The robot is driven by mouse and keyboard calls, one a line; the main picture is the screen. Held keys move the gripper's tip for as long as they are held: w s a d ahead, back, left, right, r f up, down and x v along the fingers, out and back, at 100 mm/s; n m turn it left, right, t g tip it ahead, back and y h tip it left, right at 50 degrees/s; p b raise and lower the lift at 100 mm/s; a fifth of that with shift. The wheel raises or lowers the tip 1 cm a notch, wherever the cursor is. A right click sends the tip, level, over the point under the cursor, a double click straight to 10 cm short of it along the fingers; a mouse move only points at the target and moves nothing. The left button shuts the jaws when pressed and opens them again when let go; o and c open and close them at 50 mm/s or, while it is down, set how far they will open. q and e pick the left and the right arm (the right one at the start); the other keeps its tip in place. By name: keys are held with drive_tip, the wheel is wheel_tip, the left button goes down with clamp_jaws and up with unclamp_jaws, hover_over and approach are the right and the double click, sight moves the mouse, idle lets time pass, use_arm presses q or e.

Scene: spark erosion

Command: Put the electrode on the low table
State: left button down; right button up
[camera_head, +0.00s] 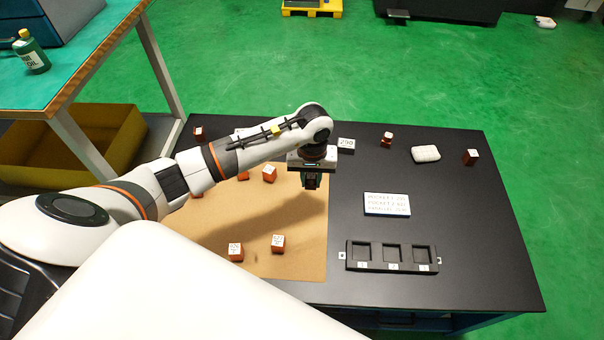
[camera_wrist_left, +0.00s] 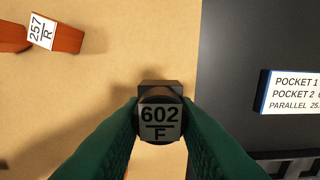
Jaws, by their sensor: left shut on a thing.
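My left gripper (camera_head: 311,182) is above the right edge of the tan mat (camera_head: 300,255) on the black table (camera_head: 470,220). Its green fingers (camera_wrist_left: 160,125) are shut on a dark electrode (camera_wrist_left: 160,118) with a grey round face marked 602 F. In the head view the gripper mostly hides the electrode. I cannot tell how far it is above the mat. Reddish electrode blocks with white labels stand on the mat, such as one (camera_head: 278,242) near the front; one marked 257 R (camera_wrist_left: 60,36) shows in the left wrist view. My right gripper is not in view.
A black holder (camera_head: 392,268) with three numbered pockets, a white text card (camera_head: 386,204), a white pad (camera_head: 425,153) and a 290 tag (camera_head: 346,144) are on the table's right half. Small red blocks (camera_head: 470,157) stand at the back. A teal bench (camera_head: 110,40) is at left.

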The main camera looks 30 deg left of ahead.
sight(311, 177)
use_arm(q)
wheel_tip(311, 177, down, 6)
drive_tip(key=shift+f+b, duration=0.1)
drive_tip(key=shift+b, duration=0.3)
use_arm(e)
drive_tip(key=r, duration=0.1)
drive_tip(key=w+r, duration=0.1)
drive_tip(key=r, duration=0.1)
use_arm(q)
drive_tip(key=shift+f, duration=0.1)
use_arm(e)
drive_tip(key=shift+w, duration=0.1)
use_arm(q)
drive_tip(key=c, duration=1.1)
unclamp_jaws()
drive_tip(key=shift+c, duration=0.2)
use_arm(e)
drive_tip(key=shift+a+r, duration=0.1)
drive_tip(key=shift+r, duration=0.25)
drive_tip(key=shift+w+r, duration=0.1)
use_arm(q)
wheel_tip(311, 177, up, 12)
drive_tip(key=shift+w+r+p, duration=0.1)
drive_tip(key=shift+p, duration=0.7)
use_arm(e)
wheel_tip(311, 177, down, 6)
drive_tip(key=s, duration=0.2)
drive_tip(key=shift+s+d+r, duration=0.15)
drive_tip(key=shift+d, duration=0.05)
